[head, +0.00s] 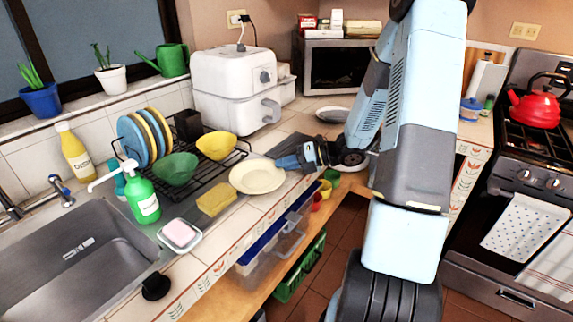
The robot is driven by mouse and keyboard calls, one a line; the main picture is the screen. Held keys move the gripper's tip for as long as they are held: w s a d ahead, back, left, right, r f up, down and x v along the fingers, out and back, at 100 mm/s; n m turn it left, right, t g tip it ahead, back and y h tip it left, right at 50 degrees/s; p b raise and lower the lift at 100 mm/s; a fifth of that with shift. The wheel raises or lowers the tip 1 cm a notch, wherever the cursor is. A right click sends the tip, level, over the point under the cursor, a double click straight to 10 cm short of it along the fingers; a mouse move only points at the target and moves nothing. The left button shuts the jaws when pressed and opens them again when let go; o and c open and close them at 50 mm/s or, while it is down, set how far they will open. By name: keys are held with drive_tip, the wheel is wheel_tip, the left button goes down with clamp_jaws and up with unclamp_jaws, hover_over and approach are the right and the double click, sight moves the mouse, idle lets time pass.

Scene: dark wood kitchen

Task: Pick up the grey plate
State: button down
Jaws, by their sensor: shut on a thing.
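A pale cream plate (257,178) is at the counter's front edge, right of the yellow sponge. A grey plate (333,115) lies farther back on the counter, in front of the microwave and left of my arm. My gripper (281,164) points left, with its tips at the right rim of the cream plate. It is shut on that rim. The small view does not show clearly whether the cream plate is lifted or resting on the counter. My gripper is apart from the grey plate at the back.
A dish rack (200,160) with upright plates, a green bowl (175,169) and a yellow bowl (216,146) stands left of the cream plate. A yellow sponge (216,198), soap dish (179,236) and sink (70,265) lie nearer. A white air fryer (232,82) stands behind.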

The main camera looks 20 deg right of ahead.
drive_tip(key=c, duration=1.6)
unclamp_jaws()
drive_tip(key=shift+o, duration=0.2)
